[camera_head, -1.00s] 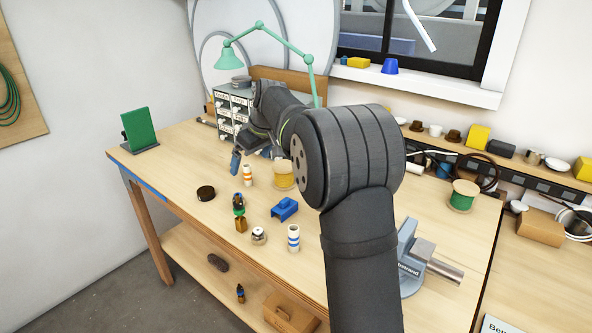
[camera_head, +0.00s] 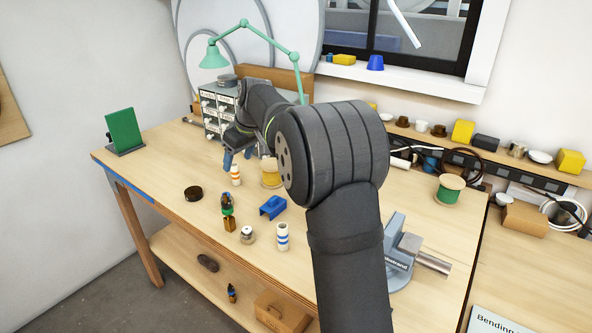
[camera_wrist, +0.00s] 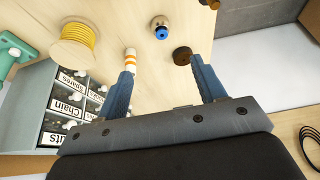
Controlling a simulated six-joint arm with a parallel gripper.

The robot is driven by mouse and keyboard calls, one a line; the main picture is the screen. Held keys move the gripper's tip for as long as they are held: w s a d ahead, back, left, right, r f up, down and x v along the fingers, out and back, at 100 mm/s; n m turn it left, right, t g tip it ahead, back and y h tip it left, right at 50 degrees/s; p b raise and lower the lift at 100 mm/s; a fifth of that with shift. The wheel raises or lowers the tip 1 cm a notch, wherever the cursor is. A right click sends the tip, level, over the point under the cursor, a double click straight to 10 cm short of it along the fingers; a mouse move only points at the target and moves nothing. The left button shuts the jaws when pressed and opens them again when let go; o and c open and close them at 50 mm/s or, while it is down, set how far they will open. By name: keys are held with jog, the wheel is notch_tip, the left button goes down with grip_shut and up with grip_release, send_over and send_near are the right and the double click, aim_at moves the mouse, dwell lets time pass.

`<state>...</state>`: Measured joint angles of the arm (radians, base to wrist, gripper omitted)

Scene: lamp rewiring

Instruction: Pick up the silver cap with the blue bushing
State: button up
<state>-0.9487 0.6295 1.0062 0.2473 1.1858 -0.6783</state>
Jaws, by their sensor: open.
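In the wrist view, a small silver-and-tan piece with a blue ring around a dark hole (camera_wrist: 161,32) stands on the table, beyond my fingertips and between them. It looks like the silver cap with the blue bushing. In the head view, my gripper (camera_head: 238,158) is above the back left of the table, partly hidden by my arm.
An orange-striped cylinder (camera_wrist: 130,60) shows by the left fingertip, a brown disc (camera_wrist: 182,56) by the right. A yellow spool (camera_wrist: 82,45) and the drawer cabinet (camera_wrist: 60,105) are left.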

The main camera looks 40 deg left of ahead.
jog(key=x, duration=1.2)
jog(key=shift+a+f, duration=0.25)
jog(key=shift+a, duration=0.05)
jog(key=shift+a+x, duration=0.15)
jog(key=shift+x, duration=1.15)
jog(key=shift+a+x, duration=0.15)
jog(key=shift+x, duration=1.15)
jog(key=shift+r, duration=0.15)
jog(key=c, duration=1.1)
